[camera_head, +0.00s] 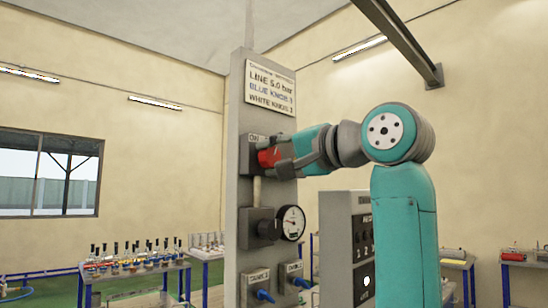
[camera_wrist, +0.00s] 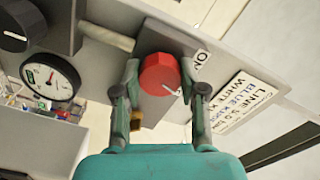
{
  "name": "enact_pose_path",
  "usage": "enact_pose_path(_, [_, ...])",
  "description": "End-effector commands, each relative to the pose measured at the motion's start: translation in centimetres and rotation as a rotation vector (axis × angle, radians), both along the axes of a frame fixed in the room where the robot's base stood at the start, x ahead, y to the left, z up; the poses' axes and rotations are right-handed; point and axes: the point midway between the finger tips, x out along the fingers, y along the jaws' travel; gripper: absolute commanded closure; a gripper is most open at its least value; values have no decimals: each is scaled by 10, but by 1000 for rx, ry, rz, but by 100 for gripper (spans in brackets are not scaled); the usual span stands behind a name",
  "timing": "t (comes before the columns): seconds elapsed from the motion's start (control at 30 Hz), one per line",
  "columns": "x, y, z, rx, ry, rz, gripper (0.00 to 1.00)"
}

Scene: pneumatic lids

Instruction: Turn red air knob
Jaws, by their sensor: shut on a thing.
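The red air knob (camera_head: 269,157) sits on the upper part of a grey upright panel (camera_head: 246,100), under a sign. In the wrist view the red knob (camera_wrist: 160,74) shows between the two fingers, with a small white mark on its face. My gripper (camera_head: 280,158) reaches it from the right. In the wrist view my gripper (camera_wrist: 160,82) has one finger on each side of the knob and is shut on it. The fingers partly hide the label beside the knob.
Below the knob are a pipe (camera_head: 257,190), a dark knob (camera_head: 258,227), a round gauge (camera_head: 291,222) and blue valves (camera_head: 264,296). A grey cabinet (camera_head: 338,235) stands right of the panel. A table with bottles (camera_head: 135,262) stands at the left.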

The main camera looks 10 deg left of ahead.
Motion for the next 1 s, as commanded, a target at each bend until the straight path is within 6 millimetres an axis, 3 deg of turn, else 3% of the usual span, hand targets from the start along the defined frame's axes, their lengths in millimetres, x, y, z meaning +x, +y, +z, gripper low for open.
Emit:
enact_pose_path(0.5, [1,0,0,235,304,-2,93])
enact_pose_path(1.0, [1,0,-1,298,385,-2,93])
